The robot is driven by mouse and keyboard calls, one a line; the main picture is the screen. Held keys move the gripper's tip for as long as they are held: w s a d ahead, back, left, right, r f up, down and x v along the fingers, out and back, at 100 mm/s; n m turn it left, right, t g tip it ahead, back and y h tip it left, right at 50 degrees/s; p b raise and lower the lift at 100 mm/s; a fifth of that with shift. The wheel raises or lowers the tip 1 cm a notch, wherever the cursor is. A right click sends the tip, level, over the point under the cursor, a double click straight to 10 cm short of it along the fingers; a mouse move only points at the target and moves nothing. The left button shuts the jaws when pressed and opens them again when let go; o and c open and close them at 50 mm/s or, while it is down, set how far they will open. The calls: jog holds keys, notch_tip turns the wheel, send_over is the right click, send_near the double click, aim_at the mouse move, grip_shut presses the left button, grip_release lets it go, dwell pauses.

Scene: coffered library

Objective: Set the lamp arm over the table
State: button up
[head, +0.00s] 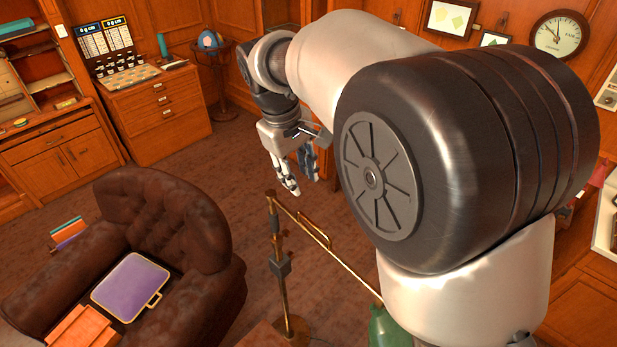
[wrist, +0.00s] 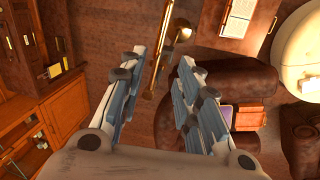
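The floor lamp has a brass upright (head: 277,245) and a long thin lamp arm (head: 340,262), which slants toward the lower right. A green shade (head: 388,326) hangs at its end, partly hidden by my arm. My gripper (head: 301,184) is open and empty, a little above and beside the top of the upright. In the wrist view, brass lamp parts (wrist: 163,42) show beyond and between the spread fingers (wrist: 162,60); I cannot tell the exact gap. A wooden table (wrist: 230,45) with papers stands at the upper right of that view.
A drawer cabinet (head: 155,112) and a globe stand (head: 221,82) are behind. Open carpet (head: 190,158) lies between them. My arm hides much of the right side.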

aim_at(312, 222)
jog(key=d+f, duration=0.1)
jog(key=f, duration=0.4)
jog(key=w+f, duration=0.1)
jog(key=f, duration=0.5)
jog(key=w+d+f, duration=0.1)
jog(key=f, duration=0.5)
jog(key=shift+d, duration=0.35)
jog(key=shift+c, duration=0.6)
grip_shut()
